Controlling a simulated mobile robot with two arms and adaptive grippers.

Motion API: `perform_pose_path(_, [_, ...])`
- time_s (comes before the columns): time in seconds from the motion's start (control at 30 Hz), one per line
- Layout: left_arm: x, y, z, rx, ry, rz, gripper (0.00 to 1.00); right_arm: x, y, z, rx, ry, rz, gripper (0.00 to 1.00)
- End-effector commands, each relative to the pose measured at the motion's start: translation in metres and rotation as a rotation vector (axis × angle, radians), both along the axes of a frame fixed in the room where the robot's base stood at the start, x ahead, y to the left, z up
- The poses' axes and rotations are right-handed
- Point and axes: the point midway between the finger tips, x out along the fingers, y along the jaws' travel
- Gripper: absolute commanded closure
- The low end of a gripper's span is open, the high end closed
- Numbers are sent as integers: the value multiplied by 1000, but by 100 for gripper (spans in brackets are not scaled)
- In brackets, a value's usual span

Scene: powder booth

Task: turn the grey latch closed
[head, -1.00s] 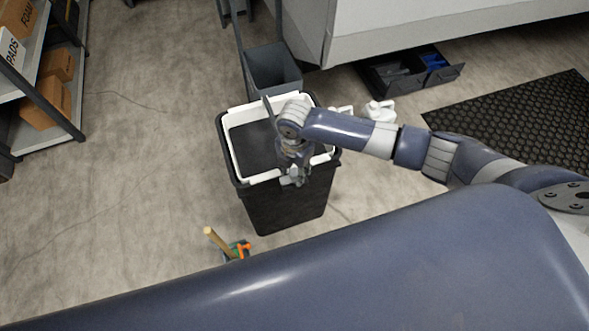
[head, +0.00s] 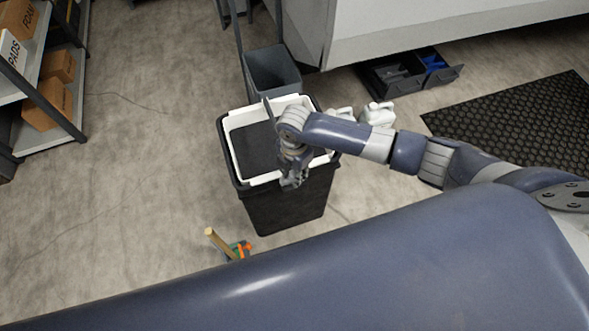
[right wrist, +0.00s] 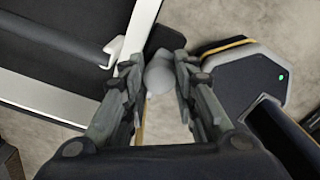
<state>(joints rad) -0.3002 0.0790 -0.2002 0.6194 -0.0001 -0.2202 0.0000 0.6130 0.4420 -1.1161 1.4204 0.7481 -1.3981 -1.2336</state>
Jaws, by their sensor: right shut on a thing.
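The grey latch (right wrist: 159,74) is a small rounded grey piece between my right fingertips in the right wrist view. My right gripper (right wrist: 158,68) is shut on it, with one finger on each side. In the head view my right gripper (head: 292,184) points down at the front rim of the black bin (head: 285,208), and its fingers hide the latch. The latch's lower part and its angle are hard to tell. My left gripper is not in view.
The bin has a white inner rim (head: 235,153). A grey container (head: 272,70) stands behind it and white jugs (head: 378,113) to its right. A wooden-handled tool (head: 219,242) is in front. A dark device (right wrist: 245,80) with a green light shows at wrist. Floor on the left is clear.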

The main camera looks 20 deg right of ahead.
Motion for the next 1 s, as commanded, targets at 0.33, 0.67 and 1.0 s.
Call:
perform_pose_path(0.33, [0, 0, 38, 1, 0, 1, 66, -2, 1, 4, 0, 4, -300, 97])
perform_pose_path(0.67, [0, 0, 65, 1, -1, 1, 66, -1, 1, 4, 1, 4, -616, 97])
perform_pose_path(1.0, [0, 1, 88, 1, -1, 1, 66, -1, 1, 3, 0, 4, -939, 97])
